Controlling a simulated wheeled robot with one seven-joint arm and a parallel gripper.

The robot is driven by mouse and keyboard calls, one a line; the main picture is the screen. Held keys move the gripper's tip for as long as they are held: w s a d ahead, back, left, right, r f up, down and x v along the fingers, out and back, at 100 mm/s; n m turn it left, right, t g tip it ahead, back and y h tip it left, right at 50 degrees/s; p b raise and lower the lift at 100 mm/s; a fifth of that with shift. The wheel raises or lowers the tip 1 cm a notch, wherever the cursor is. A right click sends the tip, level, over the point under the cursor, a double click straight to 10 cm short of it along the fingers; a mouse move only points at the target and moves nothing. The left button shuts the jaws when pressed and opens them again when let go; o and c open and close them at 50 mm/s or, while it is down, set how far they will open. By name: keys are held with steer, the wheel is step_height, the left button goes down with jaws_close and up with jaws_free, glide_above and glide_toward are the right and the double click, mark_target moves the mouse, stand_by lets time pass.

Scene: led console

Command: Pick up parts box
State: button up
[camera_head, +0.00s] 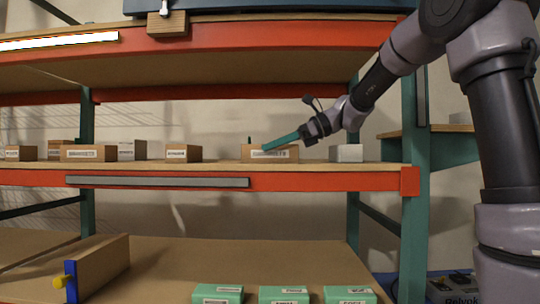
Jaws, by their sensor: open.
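Several labelled cardboard parts boxes stand on the middle shelf (340,180). One brown box (285,155) is right at my gripper (257,145), which reaches in from the right. One teal finger crosses in front of the box's upper face and the tip of the other shows just above its back edge. The jaws are open around the box's top edge; whether they touch it I cannot tell. The box sits level on the shelf.
More boxes, including a wide one (88,153), are further left. Green boxes (283,294) lie on the lower shelf. A teal upright (416,130) stands near my arm.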

steer(key=shift+a+f, duration=0.2)
steer(key=shift+a, duration=0.25)
steer(key=c, duration=1.4)
steer(key=shift+r, duration=0.15)
